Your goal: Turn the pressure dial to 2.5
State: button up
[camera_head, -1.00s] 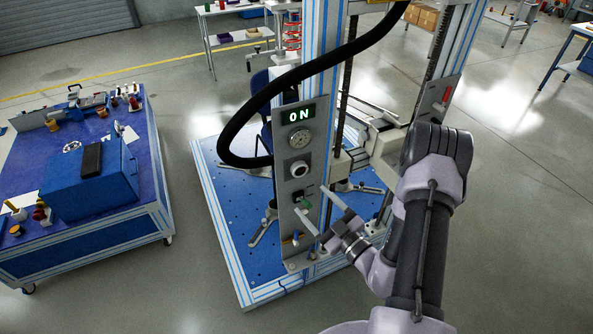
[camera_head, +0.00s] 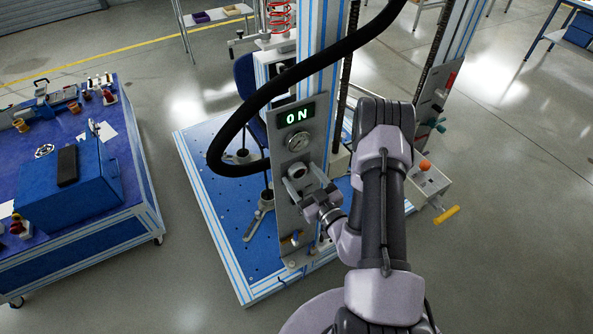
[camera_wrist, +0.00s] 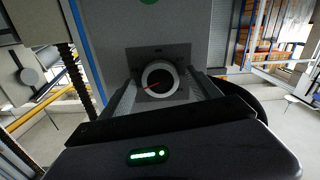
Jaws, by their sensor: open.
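The pressure dial (camera_head: 297,171) is a round knob on the grey upright panel, below a round gauge (camera_head: 298,141). In the wrist view the dial (camera_wrist: 158,79) has a dark face, a pale ring and a red pointer line slanting down to the left. My gripper (camera_head: 304,180) is at the dial and partly covers it in the head view. In the wrist view my gripper (camera_wrist: 161,88) is open, with one finger on either side of the dial. I cannot tell whether the fingers touch it. The gauge reading is too small to read.
A lit display (camera_head: 297,115) above the gauge reads ON. A thick black hose (camera_head: 245,115) loops in front of the frame, left of the panel. A control box (camera_head: 428,182) with an orange button stands to the right. A blue workbench (camera_head: 150,190) is at left, with free floor between.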

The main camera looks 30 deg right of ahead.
jog(key=shift+s, duration=0.1)
jog(key=shift+c, duration=0.2)
jog(key=c, duration=1.3)
jog(key=shift+c, duration=0.2)
jog(key=shift+n, duration=0.4)
jog(key=n, duration=0.9)
jog(key=shift+b, duration=0.35)
jog(key=n+b, duration=0.1)
jog(key=n, duration=0.4)
jog(key=n+b, duration=0.1)
jog(key=n, duration=0.3)
jog(key=shift+r+n+b, duration=0.1)
jog(key=shift+n+b, duration=0.2)
jog(key=shift+n, duration=0.3)
